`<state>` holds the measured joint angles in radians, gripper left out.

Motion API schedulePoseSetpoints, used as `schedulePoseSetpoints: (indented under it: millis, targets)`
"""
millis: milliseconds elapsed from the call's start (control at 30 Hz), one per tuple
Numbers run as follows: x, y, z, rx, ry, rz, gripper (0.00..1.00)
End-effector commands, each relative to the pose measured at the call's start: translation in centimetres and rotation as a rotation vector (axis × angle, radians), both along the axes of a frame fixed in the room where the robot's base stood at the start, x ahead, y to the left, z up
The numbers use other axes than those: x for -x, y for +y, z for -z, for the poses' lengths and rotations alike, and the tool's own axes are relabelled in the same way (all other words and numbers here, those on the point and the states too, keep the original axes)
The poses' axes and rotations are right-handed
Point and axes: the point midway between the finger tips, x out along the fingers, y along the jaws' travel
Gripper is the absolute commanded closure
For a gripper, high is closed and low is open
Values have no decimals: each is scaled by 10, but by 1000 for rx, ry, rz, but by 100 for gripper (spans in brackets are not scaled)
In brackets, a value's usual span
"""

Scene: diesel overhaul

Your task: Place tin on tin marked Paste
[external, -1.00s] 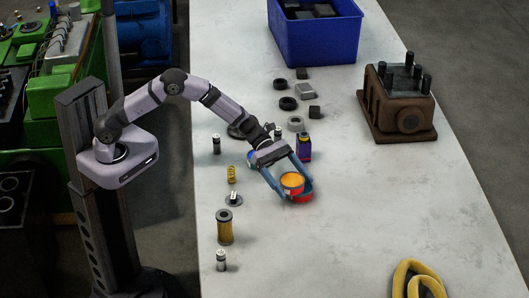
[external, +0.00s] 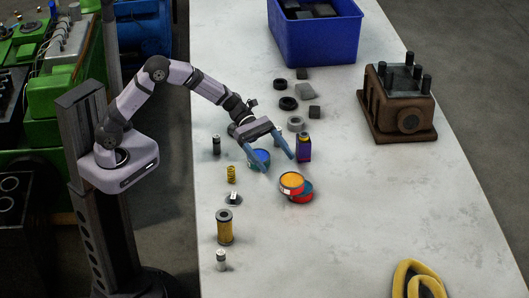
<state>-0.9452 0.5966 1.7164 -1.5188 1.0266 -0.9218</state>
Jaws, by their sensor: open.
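A red tin with an orange top and a white label patch (external: 291,182) rests on a red tin with a teal top (external: 304,194). The upper tin sits off-centre toward the upper left, so part of the lower top shows. I cannot read any marking on them. A blue-topped tin (external: 261,157) stands behind, partly hidden by a finger. My gripper (external: 278,163) is open and empty, above and behind the two stacked tins, apart from them.
A purple can (external: 304,147) stands close to my right finger. A yellow spring (external: 231,174), a tan filter (external: 225,227) and small parts line the left edge. A blue crate (external: 315,40) and a brown engine block (external: 398,108) stand farther back. The front middle is clear.

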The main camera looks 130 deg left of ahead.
Motion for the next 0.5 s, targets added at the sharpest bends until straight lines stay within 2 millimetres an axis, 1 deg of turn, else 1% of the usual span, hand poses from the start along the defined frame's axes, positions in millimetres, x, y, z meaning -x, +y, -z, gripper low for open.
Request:
schedulePoseSetpoints:
  millis: [33, 200, 500]
  targets:
    - [5, 2, -2, -1, 0, -3, 20]
    - [14, 4, -6, -1, 0, 0, 20]
    - [16, 4, -7, 0, 0, 0, 20]
